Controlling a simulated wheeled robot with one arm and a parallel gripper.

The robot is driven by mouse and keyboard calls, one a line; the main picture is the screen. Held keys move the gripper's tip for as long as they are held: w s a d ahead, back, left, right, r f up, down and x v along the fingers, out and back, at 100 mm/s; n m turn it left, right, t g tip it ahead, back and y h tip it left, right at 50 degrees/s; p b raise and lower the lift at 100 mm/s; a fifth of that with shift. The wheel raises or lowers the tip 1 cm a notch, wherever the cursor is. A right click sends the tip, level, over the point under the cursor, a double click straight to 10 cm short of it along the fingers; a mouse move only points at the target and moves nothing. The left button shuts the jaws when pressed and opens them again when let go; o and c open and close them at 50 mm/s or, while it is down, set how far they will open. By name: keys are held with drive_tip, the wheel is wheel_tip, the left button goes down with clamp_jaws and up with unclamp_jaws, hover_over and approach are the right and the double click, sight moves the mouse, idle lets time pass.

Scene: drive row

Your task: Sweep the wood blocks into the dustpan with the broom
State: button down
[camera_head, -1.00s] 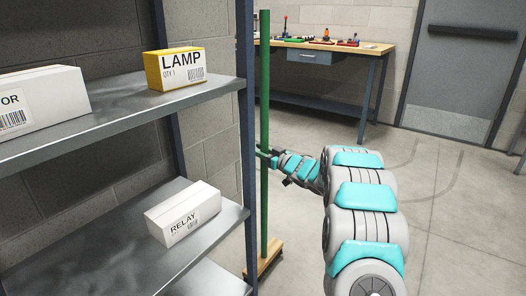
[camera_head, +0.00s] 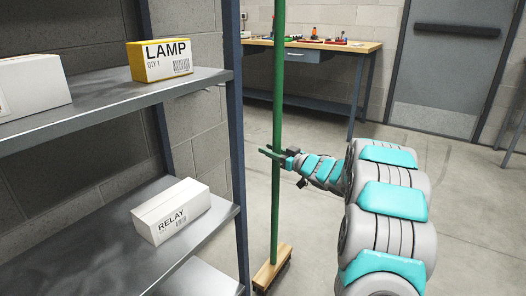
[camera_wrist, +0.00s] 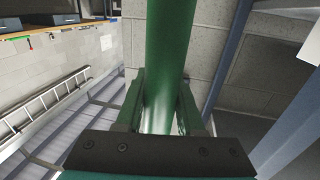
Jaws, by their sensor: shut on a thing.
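The broom (camera_head: 278,90) has a long green handle and a wooden head with dark bristles. It stands nearly upright just right of the shelf post in the head view, its head (camera_head: 272,268) at or close to the floor. My gripper (camera_head: 272,153) is shut on the green handle at about mid-height. In the wrist view the handle (camera_wrist: 165,60) runs between the two fingers of my gripper (camera_wrist: 162,105). I see no wood blocks and no dustpan in either view.
A grey metal shelf (camera_head: 110,105) close on the left holds a LAMP box (camera_head: 160,60), a RELAY box (camera_head: 171,210) and another white box. A workbench (camera_head: 320,50) stands behind, a grey door (camera_head: 445,65) at back right. A ladder (camera_wrist: 45,105) shows in the wrist view. Floor at right is clear.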

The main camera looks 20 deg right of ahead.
drive_tip(key=d+b+v, duration=0.1)
drive_tip(key=v, duration=0.5)
drive_tip(key=shift+w+r, duration=0.25)
drive_tip(key=shift+r, duration=0.2)
idle(0.9)
